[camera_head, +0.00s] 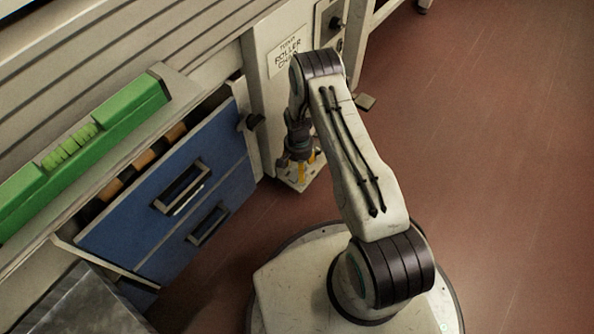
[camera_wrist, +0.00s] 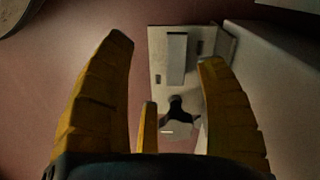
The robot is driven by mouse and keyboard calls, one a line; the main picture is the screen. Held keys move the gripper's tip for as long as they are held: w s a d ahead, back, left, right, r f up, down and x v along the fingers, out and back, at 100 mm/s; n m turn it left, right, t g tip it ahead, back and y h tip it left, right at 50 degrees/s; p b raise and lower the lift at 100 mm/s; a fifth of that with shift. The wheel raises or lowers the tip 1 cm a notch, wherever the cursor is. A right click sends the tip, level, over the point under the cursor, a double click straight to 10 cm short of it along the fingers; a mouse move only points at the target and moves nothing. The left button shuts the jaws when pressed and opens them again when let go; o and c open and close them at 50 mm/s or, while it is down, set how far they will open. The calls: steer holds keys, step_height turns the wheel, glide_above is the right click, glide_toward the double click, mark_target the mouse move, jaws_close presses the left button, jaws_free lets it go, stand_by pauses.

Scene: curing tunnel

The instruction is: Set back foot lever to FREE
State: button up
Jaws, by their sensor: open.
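In the wrist view a pale plate (camera_wrist: 157,50) at floor level carries a raised light block (camera_wrist: 177,58) and a dark, forked lever-like piece (camera_wrist: 178,108). I cannot read any FREE marking or tell the lever's setting. My gripper (camera_wrist: 166,54) has its yellow fingers spread, with the plate and block showing between them; nothing is held. In the head view my gripper (camera_head: 306,168) points down in front of the pale post, over a light foot plate (camera_head: 311,178) that it partly hides.
A labelled pale post (camera_head: 258,95) stands close beside my gripper. A blue drawer cabinet (camera_head: 165,205) with dark handles is at left, below a green box (camera_head: 75,150). Red floor (camera_head: 490,150) at right is clear.

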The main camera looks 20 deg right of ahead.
steer(key=shift+w+m+t, duration=0.4)
steer(key=shift+w+m, duration=0.25)
steer(key=shift+m, duration=0.25)
steer(key=shift+w+m, duration=0.1)
steer(key=shift+m, duration=0.2)
steer(key=shift+f, duration=0.2)
steer(key=shift+f+b, duration=1.85)
steer(key=shift+f, duration=1.65)
steer(key=c, duration=1.2)
